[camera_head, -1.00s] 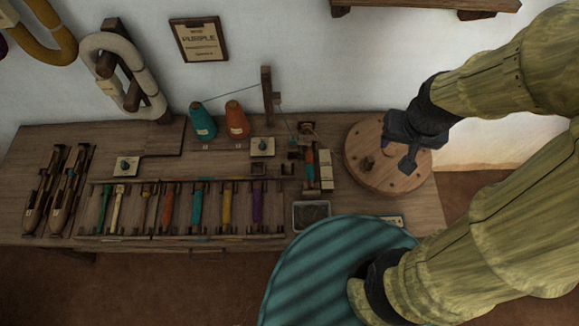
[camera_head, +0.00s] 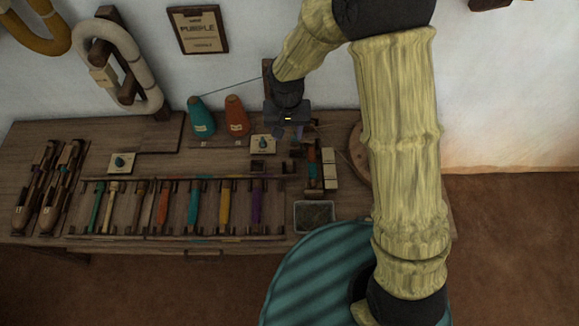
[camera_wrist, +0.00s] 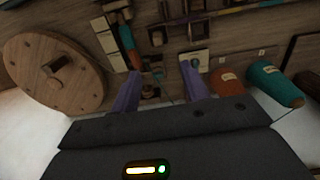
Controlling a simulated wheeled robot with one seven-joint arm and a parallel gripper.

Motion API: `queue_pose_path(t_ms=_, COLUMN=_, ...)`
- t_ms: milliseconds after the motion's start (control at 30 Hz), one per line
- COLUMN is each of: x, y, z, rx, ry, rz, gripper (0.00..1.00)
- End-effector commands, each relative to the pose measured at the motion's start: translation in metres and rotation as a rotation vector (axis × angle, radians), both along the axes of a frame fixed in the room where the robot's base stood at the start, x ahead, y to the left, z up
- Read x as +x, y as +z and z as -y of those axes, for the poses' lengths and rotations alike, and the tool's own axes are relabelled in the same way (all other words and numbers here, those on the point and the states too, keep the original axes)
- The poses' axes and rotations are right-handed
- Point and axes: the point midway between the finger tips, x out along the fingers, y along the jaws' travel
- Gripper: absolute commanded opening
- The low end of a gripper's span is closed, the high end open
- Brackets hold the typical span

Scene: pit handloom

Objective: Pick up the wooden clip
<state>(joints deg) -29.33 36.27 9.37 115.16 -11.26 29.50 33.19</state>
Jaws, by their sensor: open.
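My gripper (camera_head: 287,128) is above the back of the wooden table (camera_head: 60,140), left of the round wooden disc. In the wrist view its two purple fingers (camera_wrist: 158,85) are spread apart with nothing gripped between them. Small dark wooden pieces (camera_head: 289,167) lie on the table just below and in front of it. Similar small pieces show in the wrist view between and beyond the fingertips. I cannot tell which of them is the wooden clip; some of this area is hidden by my gripper.
Teal (camera_head: 201,117) and orange (camera_head: 236,117) cones stand left of my gripper. A round wooden disc with a knob (camera_wrist: 55,72) lies to the right, partly behind my arm. A rack of coloured bobbins (camera_head: 193,203) and a grey tray (camera_head: 314,215) are nearer the front.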

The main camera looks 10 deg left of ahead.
Motion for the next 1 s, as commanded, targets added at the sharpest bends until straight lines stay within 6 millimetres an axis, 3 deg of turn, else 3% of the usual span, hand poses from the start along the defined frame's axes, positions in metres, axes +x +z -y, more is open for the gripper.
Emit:
queue_pose_path(t_ms=233, x=0.000, y=0.000, z=0.001, rx=0.000, ry=-0.001, rz=0.000, gripper=0.45)
queue_pose_path(t_ms=367, x=0.000, y=-0.012, z=0.002, rx=0.000, ry=-0.001, rz=-0.002, gripper=0.45)
queue_pose_path(t_ms=1000, x=0.000, y=-0.115, z=0.002, rx=-0.001, ry=-0.001, rz=-0.001, gripper=0.45)
